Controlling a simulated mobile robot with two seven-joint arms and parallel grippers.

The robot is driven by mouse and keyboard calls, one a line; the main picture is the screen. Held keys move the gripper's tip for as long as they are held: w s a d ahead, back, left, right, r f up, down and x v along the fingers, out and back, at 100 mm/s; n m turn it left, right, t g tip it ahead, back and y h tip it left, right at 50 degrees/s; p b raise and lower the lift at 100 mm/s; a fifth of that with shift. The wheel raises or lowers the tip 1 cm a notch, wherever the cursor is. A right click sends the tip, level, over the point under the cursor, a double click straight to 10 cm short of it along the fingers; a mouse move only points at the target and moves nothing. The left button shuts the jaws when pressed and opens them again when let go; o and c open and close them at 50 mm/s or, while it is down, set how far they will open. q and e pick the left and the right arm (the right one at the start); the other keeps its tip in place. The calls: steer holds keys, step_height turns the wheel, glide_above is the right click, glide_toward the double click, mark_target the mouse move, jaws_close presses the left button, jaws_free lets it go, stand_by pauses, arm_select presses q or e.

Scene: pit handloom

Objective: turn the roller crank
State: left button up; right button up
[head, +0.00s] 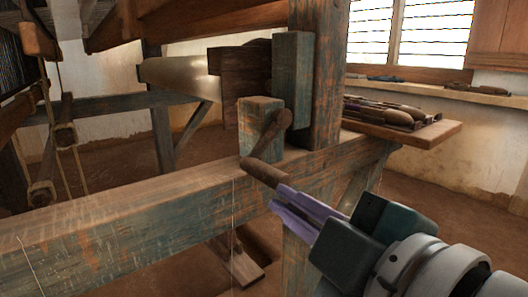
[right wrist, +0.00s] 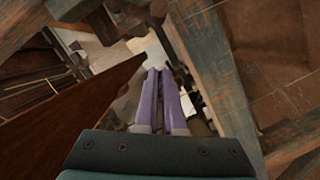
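The roller crank (head: 277,130) is on the blue-brown loom post stub, its wooden arm slanting down left. Its round wooden handle (head: 264,173) points down right, toward me. My right gripper (head: 279,197) has its purple fingertips at the free end of this handle, in line with it in the head view. In the right wrist view the two purple fingers (right wrist: 160,75) lie close together with a narrow gap. I cannot tell whether they touch or hold the handle. The pale roller (head: 180,72) lies behind, its end at a dark block. My left gripper is not in view.
A thick worn beam (head: 130,232) runs under the crank, and an upright post (head: 318,75) stands just behind it. A shelf (head: 425,133) with several wooden shuttles (head: 385,112) juts out at the right. Ropes and bars hang at the left. Floor is open at the right.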

mark_target(274, 183)
steer(key=shift+w, duration=0.25)
jaws_close()
steer(key=w+f+b, duration=0.1)
steer(key=w+b, duration=0.1)
steer(key=w, duration=0.1)
steer(key=w+a+f+b, duration=0.1)
steer(key=w+b, duration=0.1)
steer(key=w, duration=0.2)
steer(key=w+a+f+b, duration=0.1)
steer(key=w+b, duration=0.1)
steer(key=w, duration=0.1)
steer(key=shift+w, duration=0.15)
steer(key=shift+w+d+f+b, duration=0.2)
steer(key=shift+d+f+b, duration=0.1)
steer(key=shift+d, duration=0.25)
steer(key=shift+r, duration=0.1)
